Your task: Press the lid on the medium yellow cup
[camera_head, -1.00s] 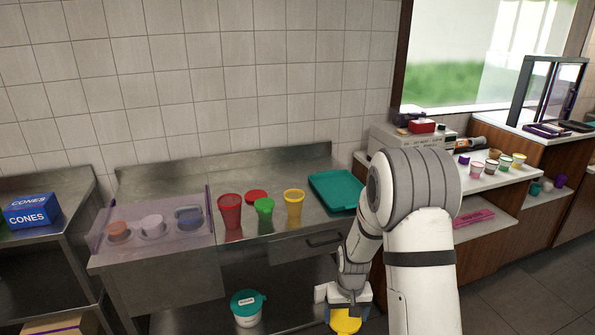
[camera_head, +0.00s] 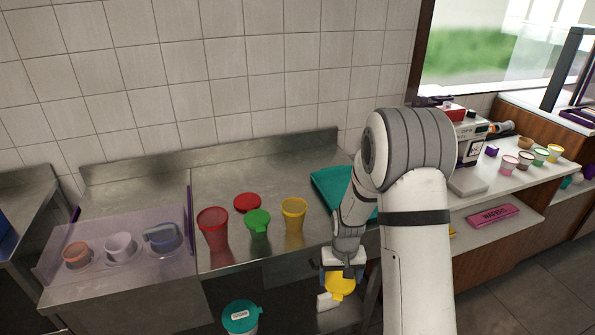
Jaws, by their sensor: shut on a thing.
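The yellow cup (camera_head: 293,216) stands upright and open-topped on the steel counter, right of the green cup. My gripper (camera_head: 341,275) is at the counter's front edge, right of and nearer than the yellow cup. It is shut on a round yellow lid (camera_head: 341,287), which hangs below it, apart from the cup. The fingertips are partly hidden by the gripper body and the lid.
A red cup (camera_head: 213,230), a green cup (camera_head: 258,223) and a red lid (camera_head: 247,202) stand close to the yellow cup. A teal tray (camera_head: 328,188) lies behind my arm. A clear-covered topping holder (camera_head: 50,262) is at left. A teal-lidded tub (camera_head: 241,317) sits below.

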